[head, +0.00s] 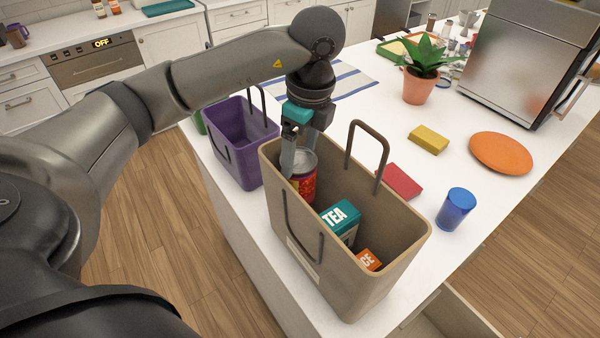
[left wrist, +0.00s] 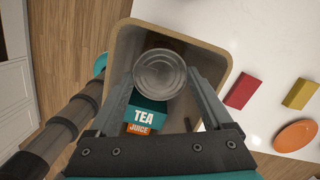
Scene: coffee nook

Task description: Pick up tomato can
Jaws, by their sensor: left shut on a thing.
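The tomato can (head: 304,178) is red with a silver lid and is inside the tan bag, at the bag's far left end. Its round metal lid (left wrist: 160,75) shows in the left wrist view. My left gripper (head: 298,165) reaches down into the bag and is shut on the can, one finger on each side. In the left wrist view the fingers (left wrist: 164,84) flank the lid. The can's lower part is hidden by the bag, so I cannot tell whether it touches the bottom. My right gripper is not in view.
The tan bag (head: 405,262) also holds a teal tea box (head: 341,217) and an orange juice box (head: 369,259). A purple bag (head: 236,150) stands to its left. A blue cup (head: 455,209), red block (head: 400,182), yellow block (head: 428,139) and orange plate (head: 501,152) lie to the right.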

